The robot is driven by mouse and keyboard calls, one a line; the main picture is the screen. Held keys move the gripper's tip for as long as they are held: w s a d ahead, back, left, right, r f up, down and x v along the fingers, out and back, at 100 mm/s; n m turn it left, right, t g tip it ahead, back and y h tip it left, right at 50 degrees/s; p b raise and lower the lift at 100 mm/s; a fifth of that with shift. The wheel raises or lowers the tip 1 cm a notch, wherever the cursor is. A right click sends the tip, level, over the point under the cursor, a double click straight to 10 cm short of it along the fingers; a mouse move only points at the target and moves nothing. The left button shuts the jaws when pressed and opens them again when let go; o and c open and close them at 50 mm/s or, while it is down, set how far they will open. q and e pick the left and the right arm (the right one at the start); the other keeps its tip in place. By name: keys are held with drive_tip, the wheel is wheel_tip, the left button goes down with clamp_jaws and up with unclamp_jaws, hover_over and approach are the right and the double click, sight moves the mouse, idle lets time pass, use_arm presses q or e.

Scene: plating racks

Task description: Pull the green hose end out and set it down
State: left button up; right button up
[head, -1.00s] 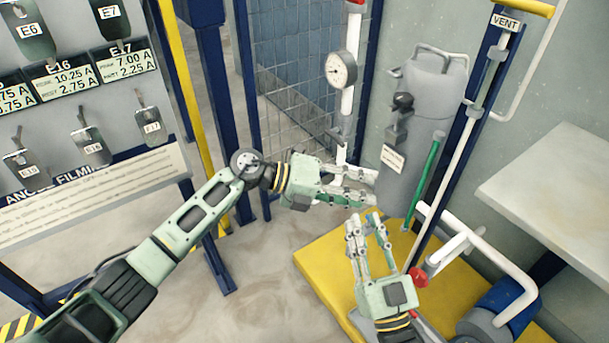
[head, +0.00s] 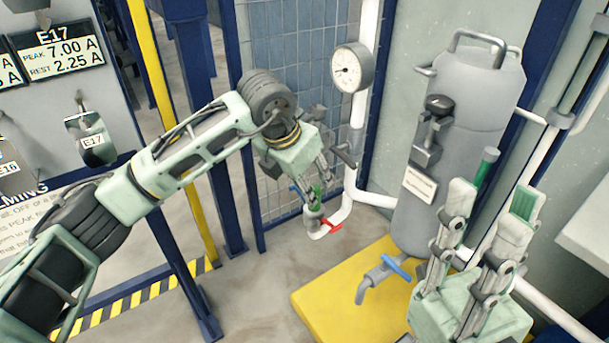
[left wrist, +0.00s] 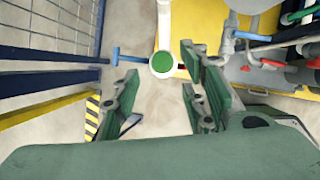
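In the left wrist view a green round face (left wrist: 162,63) sits in a white rim, and looks like the green hose end in a white pipe mouth. It lies ahead of my left gripper (left wrist: 158,95), whose two fingers are apart with nothing between them. In the head view my left gripper (head: 318,192) points down at a bent white pipe end (head: 318,234); its fingers partly hide the fitting, and I cannot tell whether the green there is hose or finger pad. My right gripper (head: 492,205) is open and empty at the lower right.
A grey tank (head: 460,115) stands on a yellow platform (head: 345,290), with a green rod (head: 487,165) beside it and a blue-handled tap (head: 385,270) below. A red handle (head: 330,225) is close to the pipe end. A gauge (head: 351,67) and mesh fence (head: 275,100) stand behind.

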sight(317, 211)
use_arm(q)
drive_tip(key=b+x, duration=0.1)
drive_tip(key=x, duration=0.5)
drive_tip(key=shift+b, duration=0.3)
clamp_jaws()
drive_tip(key=c, duration=0.7)
unclamp_jaws()
clamp_jaws()
drive_tip(key=shift+r+n, duration=0.25)
drive_tip(key=shift+n, duration=0.45)
drive_tip(key=shift+r+n+t+y+p, duration=0.1)
drive_tip(key=shift+n+t+y+p, duration=0.25)
drive_tip(key=shift+n+y, duration=0.45)
